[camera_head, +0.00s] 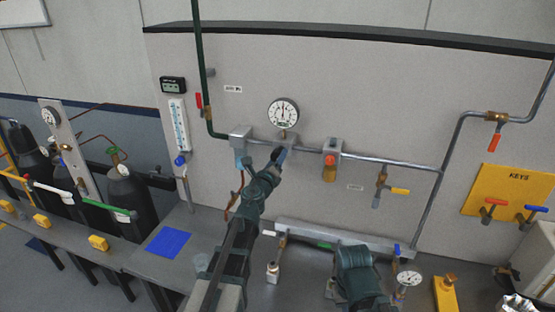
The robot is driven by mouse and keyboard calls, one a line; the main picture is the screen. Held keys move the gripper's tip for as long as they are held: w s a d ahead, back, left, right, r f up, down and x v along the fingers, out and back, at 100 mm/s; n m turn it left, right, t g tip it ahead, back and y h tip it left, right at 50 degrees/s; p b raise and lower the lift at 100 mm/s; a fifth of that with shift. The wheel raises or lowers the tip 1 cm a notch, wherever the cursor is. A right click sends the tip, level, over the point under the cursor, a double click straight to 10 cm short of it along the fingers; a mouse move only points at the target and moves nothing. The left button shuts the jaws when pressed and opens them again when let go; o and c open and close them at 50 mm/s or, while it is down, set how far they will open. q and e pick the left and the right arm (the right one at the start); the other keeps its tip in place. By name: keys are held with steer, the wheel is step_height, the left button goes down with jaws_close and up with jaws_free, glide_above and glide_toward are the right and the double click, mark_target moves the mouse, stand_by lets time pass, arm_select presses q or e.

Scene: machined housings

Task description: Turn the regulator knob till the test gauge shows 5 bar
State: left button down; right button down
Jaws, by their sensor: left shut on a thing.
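A round white gauge (284,112) stands on the grey pipe on the back wall. Its dark needle points roughly upward, but the scale is too small to read. Below the gauge is a regulator body (291,140) on the pipe, with a bluish knob (283,154) under it. My left gripper (277,157) reaches up from below and is shut on the knob. The gripper hides much of the knob. A second white gauge (408,279) sits low at the right end of the bench pipework. My right gripper is not in view.
An orange-capped fitting (329,167) and a yellow-handled valve (399,191) are on the pipe to the right.

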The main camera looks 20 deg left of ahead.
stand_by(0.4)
arm_select(q)
steer(key=shift+c, duration=1.2)
jaws_free()
